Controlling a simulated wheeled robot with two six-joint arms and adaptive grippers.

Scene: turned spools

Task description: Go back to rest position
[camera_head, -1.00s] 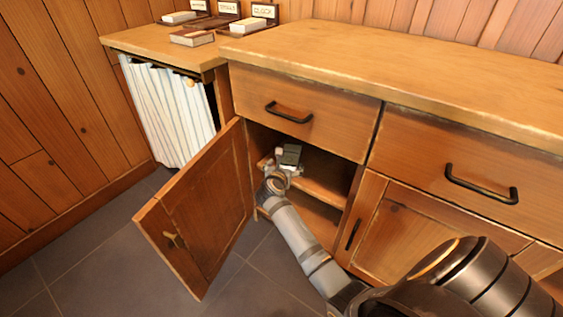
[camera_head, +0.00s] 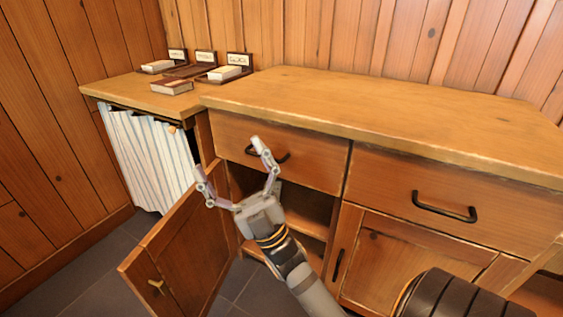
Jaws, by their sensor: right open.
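My right gripper (camera_head: 229,168) is open and empty. It is raised in front of the wooden cabinet (camera_head: 378,118), with one finger over the left drawer front and the other near the top of the open door. The cabinet door (camera_head: 190,247) stands swung open to the left. The open compartment (camera_head: 308,208) behind my gripper shows a shelf, and part of its inside is hidden by my gripper and arm. My left gripper is not in view.
Black drawer handles (camera_head: 443,207) stick out from the drawer fronts. A side counter (camera_head: 135,94) at the left holds labelled trays, white boxes (camera_head: 224,73) and a brown box (camera_head: 172,87). A striped curtain (camera_head: 150,160) hangs below it. The cabinet top is clear.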

